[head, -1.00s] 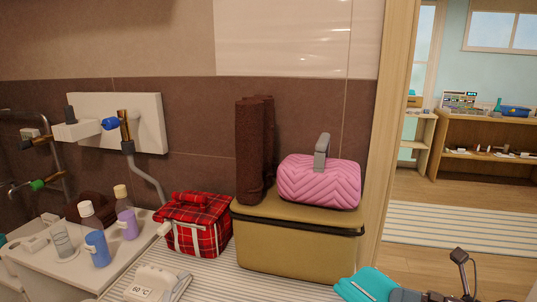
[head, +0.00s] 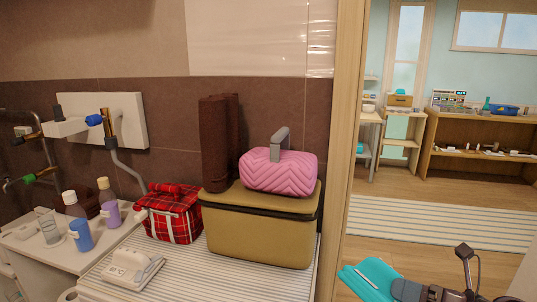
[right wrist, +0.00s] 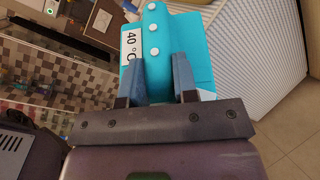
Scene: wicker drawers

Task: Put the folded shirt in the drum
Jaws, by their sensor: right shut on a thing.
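The turquoise folded shirt (head: 368,277) is at the bottom of the head view, right of centre. My right gripper (head: 397,287) comes in from the lower right and is shut on the shirt's edge. In the right wrist view the shirt (right wrist: 154,55) is held between the two fingers of the gripper (right wrist: 156,85). It shows white buttons and a white "40 °C" tag. The drum cannot be made out in either view. My left gripper is not in view.
A striped top (head: 185,272) bears a tan box (head: 258,226), a pink quilted bag (head: 278,171), brown boots (head: 215,145) and a red plaid bag (head: 170,216). Bottles (head: 78,233) stand at left. A wooden door frame (head: 344,165) opens onto a room with a striped rug (head: 430,222) and shelves (head: 480,150).

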